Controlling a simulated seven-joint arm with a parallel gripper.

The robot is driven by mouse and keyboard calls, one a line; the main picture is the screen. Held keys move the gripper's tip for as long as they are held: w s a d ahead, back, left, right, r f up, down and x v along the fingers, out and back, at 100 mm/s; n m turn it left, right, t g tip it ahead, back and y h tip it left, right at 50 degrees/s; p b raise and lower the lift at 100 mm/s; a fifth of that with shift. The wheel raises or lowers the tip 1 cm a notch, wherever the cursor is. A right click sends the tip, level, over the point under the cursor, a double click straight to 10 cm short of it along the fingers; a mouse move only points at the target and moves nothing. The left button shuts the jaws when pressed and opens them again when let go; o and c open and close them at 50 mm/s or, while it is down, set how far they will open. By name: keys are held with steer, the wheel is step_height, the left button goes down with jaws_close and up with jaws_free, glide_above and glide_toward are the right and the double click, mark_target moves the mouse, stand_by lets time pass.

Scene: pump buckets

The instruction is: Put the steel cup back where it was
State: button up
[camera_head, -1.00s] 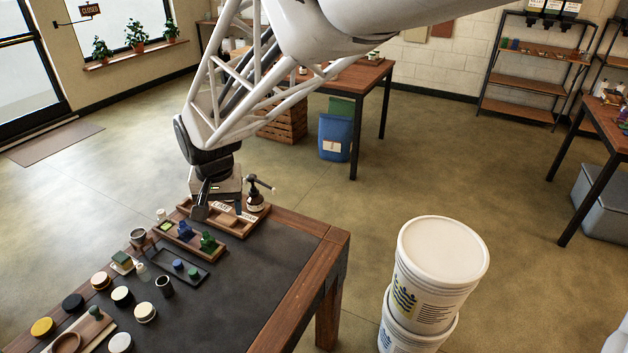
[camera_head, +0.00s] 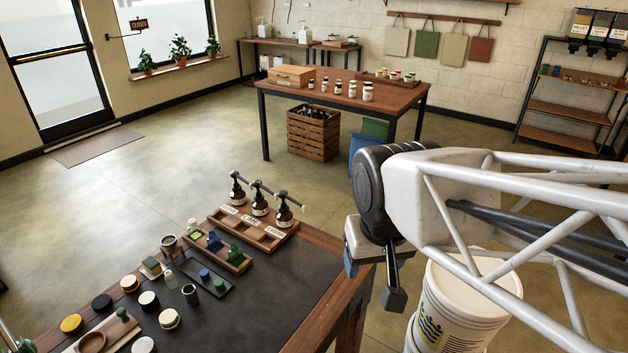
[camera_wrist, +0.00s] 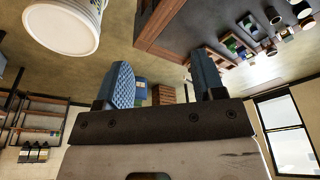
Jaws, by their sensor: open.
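My gripper (camera_head: 374,278) is off the table's right edge, well apart from both cups. Its two blue-padded fingers are spread with nothing between them, as the wrist view (camera_wrist: 165,84) also shows.
Three pump bottles (camera_head: 259,200) stand in a wooden tray (camera_head: 236,235) at the table's far end. Several jars and blocks crowd the left side. A white bucket (camera_head: 440,318) stands right of the table, partly behind my arm. The mat's right part (camera_head: 265,300) is clear.

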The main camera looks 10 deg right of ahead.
steer(key=shift+s+d+f, duration=0.1)
steer(key=shift+s+d, duration=0.15)
steer(key=shift+s, duration=0.3)
steer(key=shift+s+d, duration=0.25)
steer(key=shift+s, duration=0.3)
stand_by(0.6)
